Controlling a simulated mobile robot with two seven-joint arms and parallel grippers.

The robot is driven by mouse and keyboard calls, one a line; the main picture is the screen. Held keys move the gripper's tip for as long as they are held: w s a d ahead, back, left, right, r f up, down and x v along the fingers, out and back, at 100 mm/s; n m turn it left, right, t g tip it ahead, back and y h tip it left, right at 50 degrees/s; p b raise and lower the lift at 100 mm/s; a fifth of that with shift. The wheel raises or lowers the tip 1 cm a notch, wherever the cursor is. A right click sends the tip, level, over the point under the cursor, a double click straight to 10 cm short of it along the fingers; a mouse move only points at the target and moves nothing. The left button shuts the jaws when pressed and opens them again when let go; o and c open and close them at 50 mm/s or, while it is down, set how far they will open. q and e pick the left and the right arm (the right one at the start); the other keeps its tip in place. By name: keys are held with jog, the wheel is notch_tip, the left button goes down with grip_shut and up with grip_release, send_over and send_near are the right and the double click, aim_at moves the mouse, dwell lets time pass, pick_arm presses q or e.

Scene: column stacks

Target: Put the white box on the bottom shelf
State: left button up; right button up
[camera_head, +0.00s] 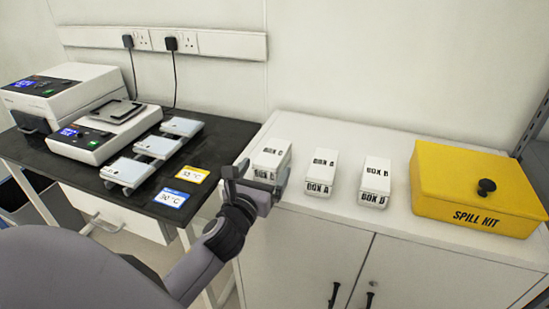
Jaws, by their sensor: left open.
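Three white boxes stand in a row on the white cabinet top. The left white box (270,155) has dark print, partly hidden by my gripper. The middle white box (321,170) reads "BOX A". The right white box (375,180) has a label that looks like "BOX B" or "BOX D". My left gripper (262,176) is open at the near side of the left box, with one finger to each side of its front. I cannot tell whether the fingers touch it. No bottom shelf shows clearly. My right gripper is out of view.
A yellow spill kit (478,190) stands right of the boxes on the white cabinet (300,240). A black bench (40,150) at left holds lab devices, several small pale units and two temperature cards (192,175). A dark metal upright (535,125) stands at the right edge.

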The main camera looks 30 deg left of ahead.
aim_at(271, 155)
pick_arm(q)
jog(key=shift+x, duration=3)
jog(key=shift+a, duration=0.15)
jog(key=c, duration=1)
jog(key=shift+r, duration=0.15)
jog(key=c, duration=0.4)
